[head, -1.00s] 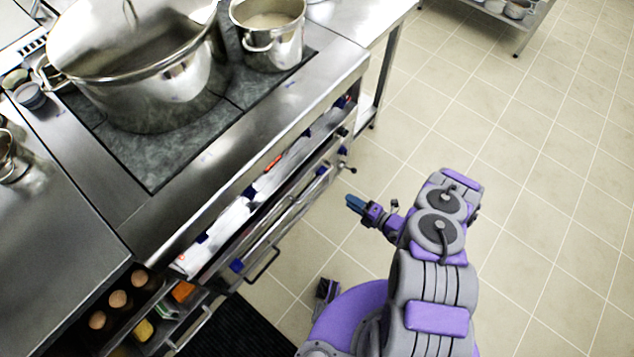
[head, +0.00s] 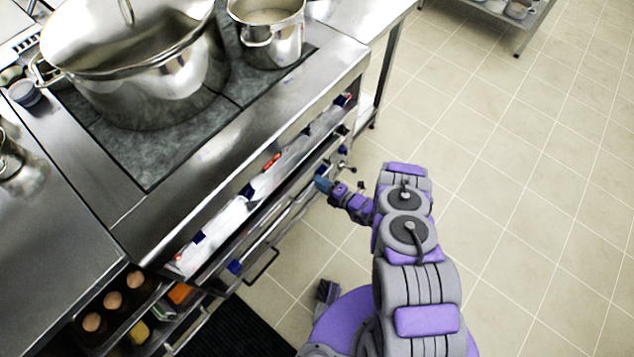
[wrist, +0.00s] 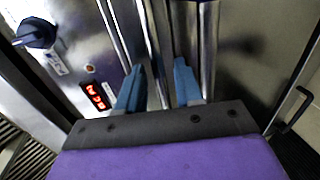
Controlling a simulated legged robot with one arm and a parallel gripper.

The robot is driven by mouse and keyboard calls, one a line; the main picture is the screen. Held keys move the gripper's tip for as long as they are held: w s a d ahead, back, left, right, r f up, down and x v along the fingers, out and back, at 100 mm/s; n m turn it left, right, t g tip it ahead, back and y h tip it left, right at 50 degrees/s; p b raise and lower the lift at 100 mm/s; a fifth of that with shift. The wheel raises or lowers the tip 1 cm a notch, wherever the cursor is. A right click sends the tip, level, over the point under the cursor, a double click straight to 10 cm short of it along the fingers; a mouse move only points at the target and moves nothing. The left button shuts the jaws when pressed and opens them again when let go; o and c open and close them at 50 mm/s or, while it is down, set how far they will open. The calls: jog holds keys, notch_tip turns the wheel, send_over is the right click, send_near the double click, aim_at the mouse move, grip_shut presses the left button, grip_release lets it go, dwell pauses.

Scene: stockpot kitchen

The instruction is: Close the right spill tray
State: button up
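My gripper (head: 322,183) is at the front of the steel range, beside the long metal ledge that sticks out below the control panel. In the wrist view its two blue fingertips (wrist: 158,88) are apart with no object clearly held. Parallel metal edges, likely the spill tray front (wrist: 160,40), run just beyond and between the fingers. Whether the fingers touch them I cannot tell. In the head view the ledge (head: 285,205) runs along the range front; where the right tray begins and how far out it is are unclear.
The control panel (head: 225,222) has blue knobs and red displays; one knob (wrist: 38,32) shows in the wrist view. A black handle (head: 262,265) juts out below. A large pot (head: 150,90) and smaller pot (head: 272,45) stand on top.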

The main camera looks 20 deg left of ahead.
jog(key=shift+x, duration=1.15)
jog(key=shift+c, duration=0.3)
grip_shut()
